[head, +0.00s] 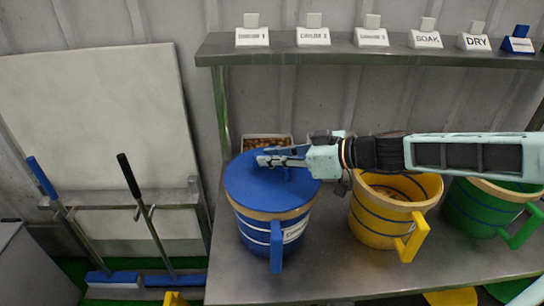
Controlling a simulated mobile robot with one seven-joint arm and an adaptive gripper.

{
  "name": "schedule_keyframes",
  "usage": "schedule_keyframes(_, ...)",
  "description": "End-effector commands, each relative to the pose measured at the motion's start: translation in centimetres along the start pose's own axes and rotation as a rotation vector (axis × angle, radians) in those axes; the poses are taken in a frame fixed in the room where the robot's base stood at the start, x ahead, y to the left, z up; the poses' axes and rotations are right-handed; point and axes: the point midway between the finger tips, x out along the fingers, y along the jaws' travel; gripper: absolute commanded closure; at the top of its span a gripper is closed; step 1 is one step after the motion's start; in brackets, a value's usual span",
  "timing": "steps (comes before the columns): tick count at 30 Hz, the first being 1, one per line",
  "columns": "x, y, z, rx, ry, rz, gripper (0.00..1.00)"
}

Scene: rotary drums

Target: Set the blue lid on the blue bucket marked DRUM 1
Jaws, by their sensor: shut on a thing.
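The blue lid (250,187) is a flat round disc over the mouth of the blue bucket (252,226), which stands at the left end of the metal bench. The bucket's tan rim shows below the lid's front edge. I cannot tell whether the lid rests fully on the rim or hovers just above it. The bucket has white bands, a blue handle and a white label too small to read. My gripper (272,159) reaches in from the right and is shut on the lid near its middle; the gripped part is mostly hidden by the fingers.
A yellow bucket (384,225) and a green bucket (470,212) stand open to the right on the bench (330,270). A small box of brown pieces (266,140) sits behind the lid. A shelf (350,50) with sign blocks runs above. Blue brushes (110,278) stand at left.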

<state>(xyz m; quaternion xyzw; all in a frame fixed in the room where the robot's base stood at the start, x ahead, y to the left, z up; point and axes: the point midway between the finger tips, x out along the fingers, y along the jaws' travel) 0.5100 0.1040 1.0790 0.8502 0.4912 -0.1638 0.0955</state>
Motion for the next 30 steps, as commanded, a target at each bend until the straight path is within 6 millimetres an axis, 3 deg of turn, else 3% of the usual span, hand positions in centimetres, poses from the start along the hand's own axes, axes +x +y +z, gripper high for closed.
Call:
schedule_keyframes(5, 0.2, 0.0, 0.5, 0.0, 0.001, 0.0, 1.0)
schedule_keyframes(6, 0.2, 0.0, 0.4, 0.0, 0.001, 0.0, 0.83)
schedule_keyframes(11, 0.2, 0.0, 0.4, 0.0, 0.0, 0.0, 0.65)
schedule_keyframes(22, -0.2, 0.1, 0.4, 0.0, 0.0, 0.002, 0.64)
schedule_keyframes(30, -3.4, 0.2, 0.5, 0.001, -0.001, 0.006, 0.64)
